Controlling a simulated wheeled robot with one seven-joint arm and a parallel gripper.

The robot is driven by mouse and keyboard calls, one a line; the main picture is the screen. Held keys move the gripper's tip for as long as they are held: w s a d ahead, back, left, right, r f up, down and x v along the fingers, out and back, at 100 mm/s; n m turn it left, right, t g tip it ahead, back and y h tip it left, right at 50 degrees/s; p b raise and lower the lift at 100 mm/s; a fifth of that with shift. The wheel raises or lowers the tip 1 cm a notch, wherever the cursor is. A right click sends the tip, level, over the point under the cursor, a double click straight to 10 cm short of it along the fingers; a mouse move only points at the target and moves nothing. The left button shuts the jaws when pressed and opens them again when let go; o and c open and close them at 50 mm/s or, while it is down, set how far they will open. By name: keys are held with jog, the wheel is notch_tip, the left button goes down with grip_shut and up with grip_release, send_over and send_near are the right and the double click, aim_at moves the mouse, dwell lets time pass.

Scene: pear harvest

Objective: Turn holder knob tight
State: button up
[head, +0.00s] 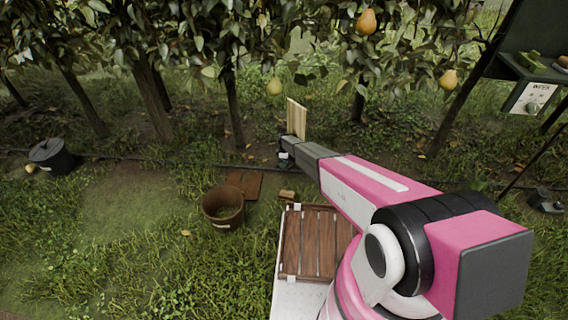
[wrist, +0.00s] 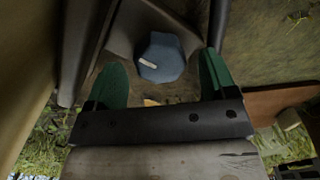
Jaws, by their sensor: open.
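The holder knob (wrist: 161,58) is a blue-grey, many-sided knob with a short pale mark on its face. It sits on a dark grey holder part (wrist: 125,30) in the wrist view. My gripper (wrist: 163,66) has two green fingers, spread open, one on each side of the knob. Gaps show between both fingers and the knob, so neither appears to touch it. In the head view my gripper (head: 285,148) is at the far end of my pink arm, by an upright pale wooden board (head: 297,118). The knob is not visible there.
A brown bucket (head: 223,212) and a flat brown board (head: 246,184) are on the grass left of my arm. A slatted wooden crate (head: 312,243) is nearer. A lidded black bin (head: 52,156) stands far left. Trees with pears (head: 366,21) stand behind; a signed cabinet (head: 532,98) is right.

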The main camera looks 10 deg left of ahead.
jog(key=shift+f, duration=0.85)
jog(key=c, duration=0.9)
